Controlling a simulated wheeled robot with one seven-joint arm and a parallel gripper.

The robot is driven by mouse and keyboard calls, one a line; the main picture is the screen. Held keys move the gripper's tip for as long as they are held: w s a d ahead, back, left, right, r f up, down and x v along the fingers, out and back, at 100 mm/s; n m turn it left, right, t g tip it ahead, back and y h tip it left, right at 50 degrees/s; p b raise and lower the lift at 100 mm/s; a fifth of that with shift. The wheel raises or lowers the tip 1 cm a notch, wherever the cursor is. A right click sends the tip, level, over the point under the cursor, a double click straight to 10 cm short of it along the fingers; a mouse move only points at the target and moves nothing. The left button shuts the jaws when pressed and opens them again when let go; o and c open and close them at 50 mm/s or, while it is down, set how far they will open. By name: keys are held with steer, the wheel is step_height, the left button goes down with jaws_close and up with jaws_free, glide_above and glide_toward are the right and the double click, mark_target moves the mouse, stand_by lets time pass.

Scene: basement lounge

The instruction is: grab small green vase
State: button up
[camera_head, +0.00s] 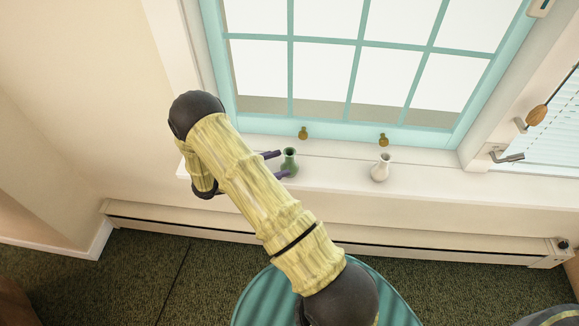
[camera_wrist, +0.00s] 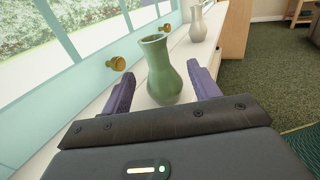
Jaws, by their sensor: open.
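The small green vase (camera_head: 289,161) stands upright on the white window sill in the head view. In the wrist view the green vase (camera_wrist: 162,70) stands between the two purple fingers, just beyond or level with their tips. My gripper (camera_head: 277,165) is open, with one finger on each side of the vase. In the wrist view my gripper (camera_wrist: 163,84) shows a gap beside the vase on the left, and the right finger is close to it. I cannot tell whether that finger touches it. My arm hides the sill to the left of the vase in the head view.
A white vase (camera_head: 381,167) stands on the sill (camera_head: 335,172) to the right. Two brass knobs (camera_head: 303,132) (camera_head: 383,139) sit on the teal window frame behind the vases. A teal ribbed round thing (camera_head: 258,297) is below my arm. The sill between the vases is clear.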

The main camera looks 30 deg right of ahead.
mark_target(289, 160)
steer(key=d, duration=0.4)
steer(key=shift+s+d+f, duration=0.1)
steer(key=shift+s+d, duration=0.1)
steer(key=shift+s, duration=0.05)
steer(key=c, duration=1.1)
step_height(289, 160, up, 10)
steer(key=shift+p, duration=0.7)
steer(key=shift+c, duration=0.8)
